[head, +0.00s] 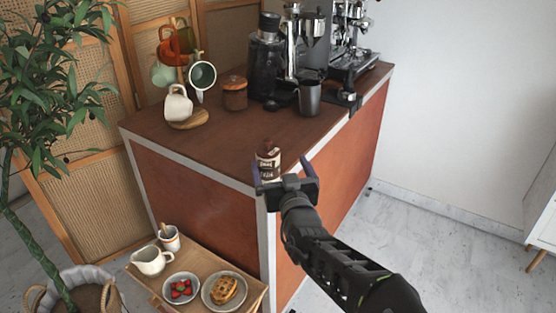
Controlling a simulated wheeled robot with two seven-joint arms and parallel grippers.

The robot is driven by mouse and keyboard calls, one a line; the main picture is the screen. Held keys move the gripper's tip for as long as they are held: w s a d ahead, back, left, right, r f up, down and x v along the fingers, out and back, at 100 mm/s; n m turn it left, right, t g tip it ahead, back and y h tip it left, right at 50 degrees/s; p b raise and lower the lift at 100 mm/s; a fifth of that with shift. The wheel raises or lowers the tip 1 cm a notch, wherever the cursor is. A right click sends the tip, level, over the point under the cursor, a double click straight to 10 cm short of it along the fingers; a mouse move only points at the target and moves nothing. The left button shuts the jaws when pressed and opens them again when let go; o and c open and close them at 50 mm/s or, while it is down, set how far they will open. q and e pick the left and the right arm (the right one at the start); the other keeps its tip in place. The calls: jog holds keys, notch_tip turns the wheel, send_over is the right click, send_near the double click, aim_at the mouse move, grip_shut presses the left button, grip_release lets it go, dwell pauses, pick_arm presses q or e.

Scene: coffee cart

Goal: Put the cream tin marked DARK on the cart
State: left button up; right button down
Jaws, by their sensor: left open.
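A small tin (268,158) with a brown top and a cream band with dark, unreadable lettering is at the near corner of the cart (205,150). It looks upright on the brown top, close to the edge; its base is partly hidden by my gripper. My left gripper (282,170) is open at that corner, one finger on each side of the tin. The tin appears nearer the left finger, with a gap to the right one. I cannot tell whether a finger touches it. My right gripper is not in view.
A brown lidded jar (234,93), a mug tree (188,119), a grinder (265,60), a dark cup (309,98) and an espresso machine (352,45) stand farther back on the cart. A low wooden table (247,296) with food is below left. The cart top's front middle is clear.

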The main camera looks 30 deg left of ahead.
aim_at(279, 163)
pick_arm(q)
jog(key=v, duration=0.4)
jog(key=shift+s+d, duration=0.1)
dwell(0.3)
